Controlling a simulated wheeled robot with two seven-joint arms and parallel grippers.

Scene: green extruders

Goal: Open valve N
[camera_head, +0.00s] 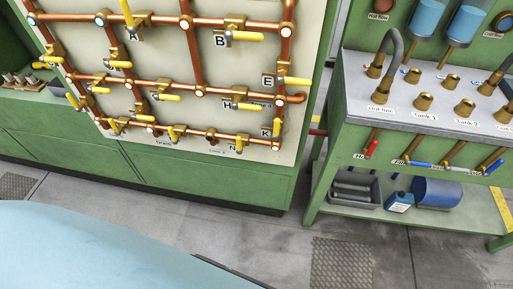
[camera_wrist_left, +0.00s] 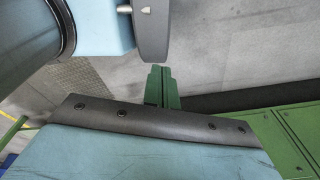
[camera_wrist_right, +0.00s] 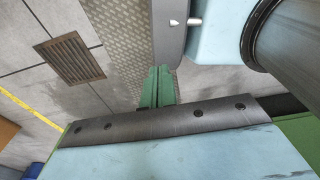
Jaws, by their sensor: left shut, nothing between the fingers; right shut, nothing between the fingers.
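Valve N is on the copper pipework of the upright panel in the head view. Its label N (camera_head: 232,148) is small, low on the panel, and the yellow handle (camera_head: 239,145) beside it hangs downward from the lowest pipe. I cannot make out the valve body clearly. My left gripper (camera_wrist_left: 162,72) shows only in the left wrist view, with its green fingers together and empty. My right gripper (camera_wrist_right: 158,73) shows only in the right wrist view, also shut and empty. Neither gripper is in the head view, and both are away from the valve.
Other yellow-handled valves surround it, including B (camera_head: 247,36), E (camera_head: 295,81) and K (camera_head: 276,127). Green cabinets (camera_head: 180,183) stand below the panel. A green bench (camera_head: 345,140) with hoses and tank fittings stands to the right. Grey floor (camera_head: 240,235) lies open in front.

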